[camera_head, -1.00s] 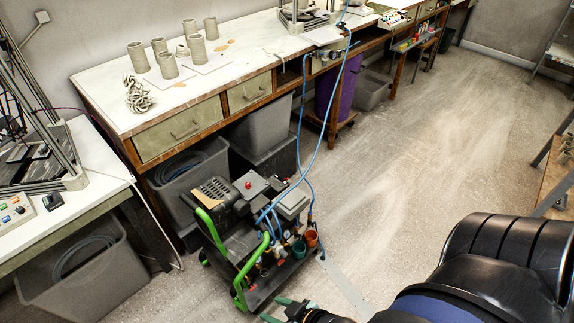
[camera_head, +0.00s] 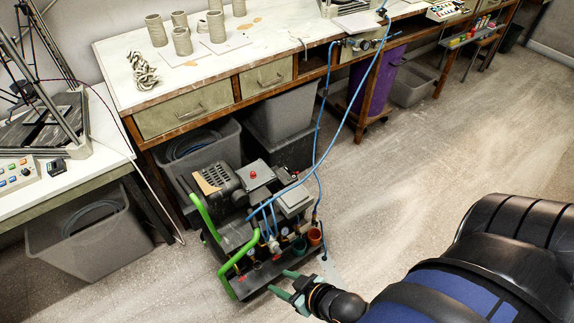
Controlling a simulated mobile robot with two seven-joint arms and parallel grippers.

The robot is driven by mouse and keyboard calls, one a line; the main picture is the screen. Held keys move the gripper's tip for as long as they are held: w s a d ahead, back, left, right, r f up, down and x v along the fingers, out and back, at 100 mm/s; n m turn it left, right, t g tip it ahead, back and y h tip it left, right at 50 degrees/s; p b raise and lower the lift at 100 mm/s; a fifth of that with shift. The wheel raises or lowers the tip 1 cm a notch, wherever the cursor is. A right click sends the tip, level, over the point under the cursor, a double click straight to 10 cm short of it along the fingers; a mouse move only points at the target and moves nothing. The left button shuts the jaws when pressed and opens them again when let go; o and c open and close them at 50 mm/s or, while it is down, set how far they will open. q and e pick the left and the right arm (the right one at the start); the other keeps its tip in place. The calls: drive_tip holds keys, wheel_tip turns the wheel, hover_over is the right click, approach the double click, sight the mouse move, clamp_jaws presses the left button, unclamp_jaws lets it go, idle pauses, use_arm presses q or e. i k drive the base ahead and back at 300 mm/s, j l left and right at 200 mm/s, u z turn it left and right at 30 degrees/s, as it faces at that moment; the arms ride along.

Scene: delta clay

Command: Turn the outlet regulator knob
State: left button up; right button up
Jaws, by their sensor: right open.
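The compressor (camera_head: 257,176) stands on the floor on a wheeled cart with green handles (camera_head: 206,222), in the lower middle of the head view. Gauges and small fittings (camera_head: 262,240) cluster on its near right side. The outlet regulator knob is too small there to tell apart surely. My right gripper (camera_head: 279,282) is at the cart's near right edge, below the fittings in the picture. Its two greenish fingers are apart, with nothing between them, and it looks clear of the fittings. My left gripper is not in view.
Blue hoses (camera_head: 318,135) run from the compressor up to the workbench (camera_head: 115,63). Grey bins (camera_head: 95,245) stand under the tables. The floor to the right is open.

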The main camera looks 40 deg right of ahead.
sight(277, 249)
drive_tip(key=l, duration=0.6)
drive_tip(key=k+l+u, duration=0.1)
drive_tip(key=l, duration=1.1)
drive_tip(key=k+u, duration=0.05)
